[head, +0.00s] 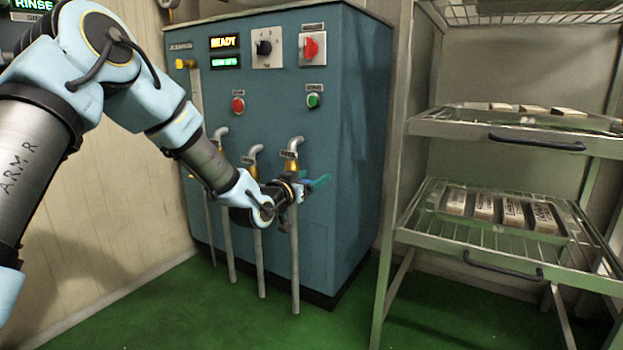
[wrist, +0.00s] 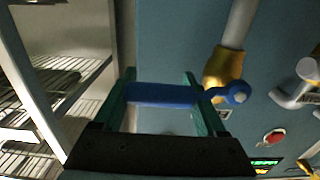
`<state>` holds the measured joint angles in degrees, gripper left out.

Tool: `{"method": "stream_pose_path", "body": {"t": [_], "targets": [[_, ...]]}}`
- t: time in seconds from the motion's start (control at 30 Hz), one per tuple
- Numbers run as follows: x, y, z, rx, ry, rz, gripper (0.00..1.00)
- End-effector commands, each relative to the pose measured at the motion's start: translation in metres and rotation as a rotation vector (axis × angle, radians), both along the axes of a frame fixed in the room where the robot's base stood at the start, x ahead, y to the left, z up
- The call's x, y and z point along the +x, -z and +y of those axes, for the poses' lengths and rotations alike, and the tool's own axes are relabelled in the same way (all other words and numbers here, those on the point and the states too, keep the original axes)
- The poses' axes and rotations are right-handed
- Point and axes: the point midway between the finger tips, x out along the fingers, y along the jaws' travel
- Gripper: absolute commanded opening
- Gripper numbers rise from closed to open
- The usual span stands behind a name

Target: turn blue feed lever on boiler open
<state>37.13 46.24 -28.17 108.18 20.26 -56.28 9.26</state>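The boiler (head: 350,150) is a large blue-grey cabinet in the head view, with taps and downpipes on its front. The blue feed lever (wrist: 160,95) lies crosswise in the wrist view, its round pivot end (wrist: 236,93) at the right beside a brass fitting (wrist: 222,68). My gripper (wrist: 159,76) has its two green fingers apart, with the lever's length spanning between them. The lever's left end is close to the left finger; whether it touches is unclear. In the head view my gripper (head: 306,186) is at the rightmost tap and mostly hides the lever.
A metal rack (head: 400,190) with trays of wrapped bars stands to the right of the boiler. Red (head: 238,104) and green (head: 314,100) buttons and a red rotary switch (head: 312,48) sit above the taps. Several pipes (head: 295,265) hang below. The green floor in front is clear.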

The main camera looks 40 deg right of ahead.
Motion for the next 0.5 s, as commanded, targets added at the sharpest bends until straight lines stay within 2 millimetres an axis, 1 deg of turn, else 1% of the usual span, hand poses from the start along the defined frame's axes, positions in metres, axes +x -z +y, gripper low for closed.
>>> {"method": "stream_pose_path", "body": {"t": [0.03, 0.07, 0.5], "targets": [[0.0, 0.0, 0.0001, 0.0, 0.0, 0.0, 0.67], [0.0, 0.0, 0.0001, 0.0, 0.0, 0.0, 0.64], [-0.0001, 0.0001, 0.0002, 0.0, 0.0, 0.0, 0.14]]}}
